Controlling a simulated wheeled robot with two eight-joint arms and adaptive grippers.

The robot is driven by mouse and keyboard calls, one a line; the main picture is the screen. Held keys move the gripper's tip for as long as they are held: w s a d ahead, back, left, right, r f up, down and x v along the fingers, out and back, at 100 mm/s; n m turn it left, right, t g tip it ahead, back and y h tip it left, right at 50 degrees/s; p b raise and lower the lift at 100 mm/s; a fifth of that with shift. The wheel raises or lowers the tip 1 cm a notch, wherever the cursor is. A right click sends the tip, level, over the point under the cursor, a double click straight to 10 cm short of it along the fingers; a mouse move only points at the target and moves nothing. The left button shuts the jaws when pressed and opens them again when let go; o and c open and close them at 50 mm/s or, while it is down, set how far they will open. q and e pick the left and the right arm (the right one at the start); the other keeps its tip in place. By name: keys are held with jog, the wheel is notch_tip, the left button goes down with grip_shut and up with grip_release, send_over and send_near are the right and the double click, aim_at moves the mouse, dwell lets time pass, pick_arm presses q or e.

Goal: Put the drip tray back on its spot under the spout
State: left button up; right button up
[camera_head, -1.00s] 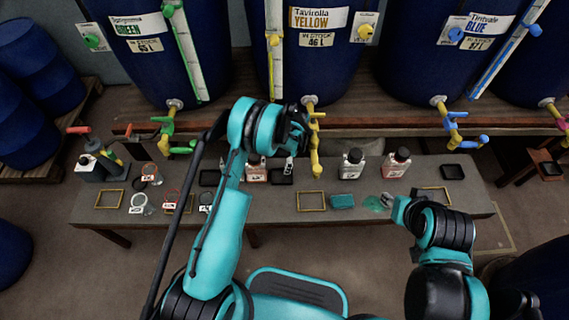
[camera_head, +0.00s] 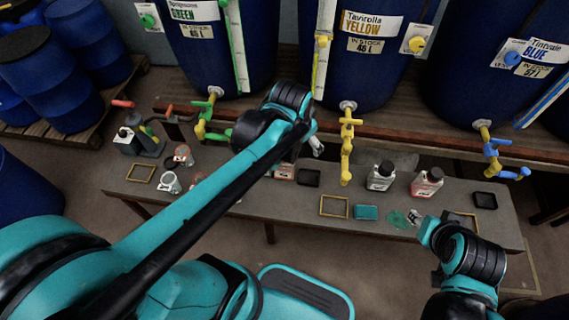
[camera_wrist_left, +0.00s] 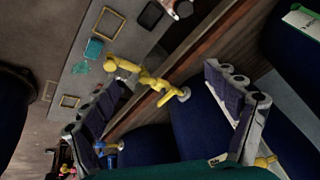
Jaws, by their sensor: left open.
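In the head view a black square tray (camera_head: 308,178) lies on the bench, left of the yellow spout (camera_head: 346,165). A dark tray also shows at the top of the left wrist view (camera_wrist_left: 150,14). A second black tray (camera_head: 485,200) lies farther right. An empty yellow outline (camera_head: 334,206) is on the bench near the yellow spout. My left gripper (camera_head: 316,147) is above the bench, left of the spout. Its fingers stand wide apart with nothing between them in the left wrist view (camera_wrist_left: 167,77).
A teal sponge (camera_head: 366,212), a green puddle (camera_head: 397,219) and two bottles (camera_head: 381,177) (camera_head: 427,183) are right of the spout. Labelled cups (camera_head: 170,183) stand at left. The blue vats and taps line the back.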

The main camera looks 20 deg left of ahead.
pick_arm(q)
jog(key=s+n+t, duration=0.2)
jog(key=s+n, duration=0.2)
jog(key=s, duration=0.6)
jog(key=shift+s+r+n, duration=0.3)
jog(key=shift+s, duration=0.05)
